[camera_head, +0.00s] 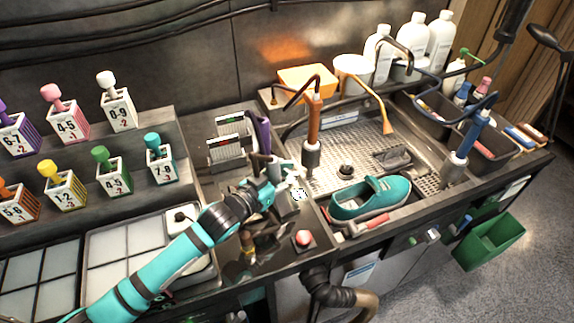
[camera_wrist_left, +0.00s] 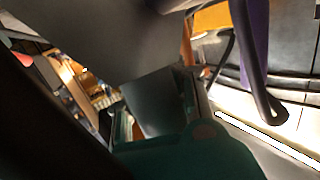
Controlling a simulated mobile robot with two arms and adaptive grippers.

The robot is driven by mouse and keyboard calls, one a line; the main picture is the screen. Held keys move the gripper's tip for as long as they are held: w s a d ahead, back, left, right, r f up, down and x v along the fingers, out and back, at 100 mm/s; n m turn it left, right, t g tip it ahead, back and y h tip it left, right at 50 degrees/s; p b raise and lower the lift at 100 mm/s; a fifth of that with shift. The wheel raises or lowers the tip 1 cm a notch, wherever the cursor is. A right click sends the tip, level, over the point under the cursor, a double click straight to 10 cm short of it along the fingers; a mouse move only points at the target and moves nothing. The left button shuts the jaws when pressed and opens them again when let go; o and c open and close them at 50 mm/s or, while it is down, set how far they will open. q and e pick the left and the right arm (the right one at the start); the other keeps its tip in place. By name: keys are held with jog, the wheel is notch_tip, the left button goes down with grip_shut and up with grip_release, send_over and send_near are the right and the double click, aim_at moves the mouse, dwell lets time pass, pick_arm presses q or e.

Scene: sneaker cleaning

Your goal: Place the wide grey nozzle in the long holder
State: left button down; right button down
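My left arm reaches in from the lower left in the head view, and its gripper (camera_head: 284,182) is over the dark counter, left of the sink. A grey piece (camera_head: 290,202) shows right at the fingers. It may be the wide grey nozzle, but I cannot tell whether the fingers are closed on it. In the left wrist view a dark grey flat surface (camera_wrist_left: 155,103) lies close by the teal gripper part, and a large blurred grey shape fills the top. I cannot pick out the long holder with certainty. My right gripper is not in view.
A purple tool (camera_head: 262,130) stands just behind the gripper, beside small white-faced racks (camera_head: 224,148). A teal shoe (camera_head: 370,198) lies in the sink. An orange-brown upright tool (camera_head: 313,122) stands at the sink's left edge. A red button (camera_head: 303,238) is near the front edge.

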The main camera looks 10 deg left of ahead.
aim_at(275, 182)
pick_arm(q)
jog(key=shift+w, duration=0.1)
jog(key=c, duration=2)
grip_release()
jog(key=shift+r, duration=0.1)
jog(key=shift+c, duration=0.2)
jog(key=o, duration=0.7)
jog(key=shift+r, duration=0.1)
jog(key=shift+c, duration=0.2)
jog(key=shift+o, duration=0.6)
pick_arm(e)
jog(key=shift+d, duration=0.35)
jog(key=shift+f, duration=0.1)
